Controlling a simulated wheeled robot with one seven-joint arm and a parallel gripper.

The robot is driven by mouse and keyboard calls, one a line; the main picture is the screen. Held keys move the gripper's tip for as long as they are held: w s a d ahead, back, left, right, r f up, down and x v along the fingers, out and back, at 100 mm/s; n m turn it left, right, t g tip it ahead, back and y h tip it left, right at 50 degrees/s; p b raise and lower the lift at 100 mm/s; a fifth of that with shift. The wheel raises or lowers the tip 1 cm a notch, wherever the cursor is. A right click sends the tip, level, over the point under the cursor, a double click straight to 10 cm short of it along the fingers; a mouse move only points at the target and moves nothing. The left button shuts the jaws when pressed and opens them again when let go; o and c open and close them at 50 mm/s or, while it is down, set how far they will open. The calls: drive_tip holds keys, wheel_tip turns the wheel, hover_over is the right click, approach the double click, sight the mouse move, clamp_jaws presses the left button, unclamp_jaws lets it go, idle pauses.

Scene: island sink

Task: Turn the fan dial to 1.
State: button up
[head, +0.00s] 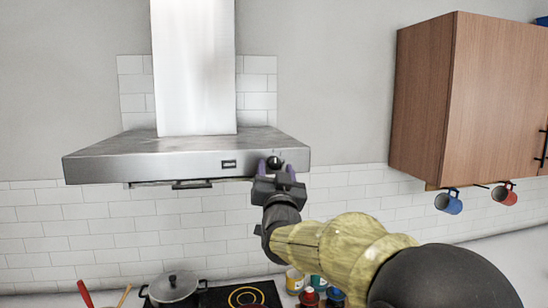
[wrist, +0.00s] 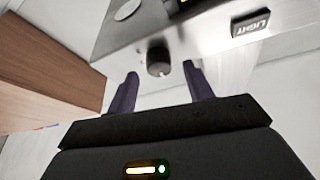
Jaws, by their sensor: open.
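The fan dial (head: 274,162) is a small dark round knob on the front face of the steel range hood (head: 130,163), near its right end. In the wrist view the dial (wrist: 159,60) shows between and beyond the two fingertips. My gripper (head: 276,166) is open in front of the hood, with one finger on each side of the dial in the picture. In the wrist view my gripper (wrist: 160,73) holds nothing, and I cannot tell whether either finger touches the dial. The dial's pointer and number marks cannot be read.
A button marked LIGHT (wrist: 251,23) sits beside the dial on the hood. A wooden wall cabinet (head: 470,100) hangs to the right, with a blue mug (head: 449,203) and a red mug (head: 505,195) below. A lidded pot (head: 173,288) and a stovetop (head: 240,297) are underneath.

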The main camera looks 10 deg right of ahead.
drive_tip(key=shift+x, duration=1)
drive_tip(key=shift+s+a, duration=0.1)
drive_tip(key=shift+s, duration=0.15)
drive_tip(key=shift+f, duration=0.1)
drive_tip(key=c, duration=1)
